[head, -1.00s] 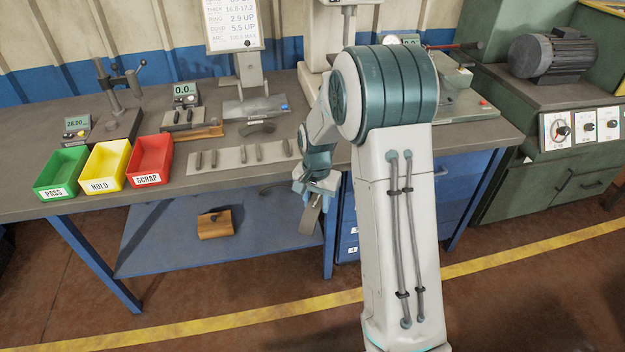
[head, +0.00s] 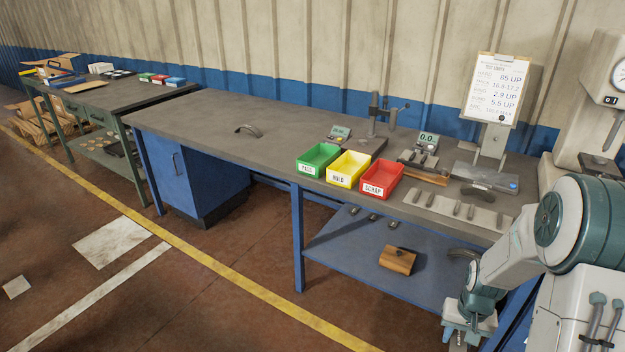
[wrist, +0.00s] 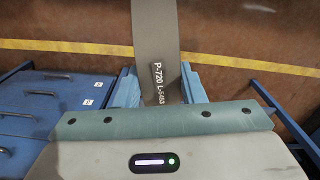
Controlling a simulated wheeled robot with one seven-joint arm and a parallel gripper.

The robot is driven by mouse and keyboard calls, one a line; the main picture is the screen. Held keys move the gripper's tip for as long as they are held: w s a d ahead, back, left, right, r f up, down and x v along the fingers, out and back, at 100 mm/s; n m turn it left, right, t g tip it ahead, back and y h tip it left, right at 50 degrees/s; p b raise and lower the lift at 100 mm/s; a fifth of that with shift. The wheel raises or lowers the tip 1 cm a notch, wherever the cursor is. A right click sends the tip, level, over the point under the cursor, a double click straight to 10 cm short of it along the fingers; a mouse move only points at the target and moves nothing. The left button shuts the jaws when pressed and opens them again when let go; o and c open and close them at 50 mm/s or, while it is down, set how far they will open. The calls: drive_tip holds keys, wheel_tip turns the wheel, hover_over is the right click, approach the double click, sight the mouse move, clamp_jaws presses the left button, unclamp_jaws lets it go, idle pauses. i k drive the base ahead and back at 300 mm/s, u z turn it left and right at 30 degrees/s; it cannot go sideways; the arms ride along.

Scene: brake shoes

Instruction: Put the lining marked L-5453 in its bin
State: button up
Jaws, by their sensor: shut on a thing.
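My gripper (head: 458,335) is low at the bottom right of the head view, in front of the bench. In the wrist view it is shut on a grey strip-like lining (wrist: 155,45). The lining is printed "P-720 L-54" and two digits too small to read surely. The lining extends forward from between the blue fingers. Three labelled bins stand on the bench's front edge: green PASS (head: 318,160), yellow HOLD (head: 349,169) and red SCRAP (head: 381,180). They lie up and left of my gripper, and their visible insides look empty.
Curved grey pieces lie on the bench (head: 248,130) and by the limits board (head: 495,88). Gauges (head: 427,142) and a pale strip with several small dark pieces (head: 457,210) stand right of the bins. A wooden block (head: 397,260) sits on the lower shelf.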

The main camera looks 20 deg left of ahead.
sight(319, 160)
drive_tip(key=u, duration=0.35)
drive_tip(key=k, duration=0.85)
drive_tip(key=u, duration=0.9)
drive_tip(key=i, duration=1.9)
drive_tip(key=z, duration=0.7)
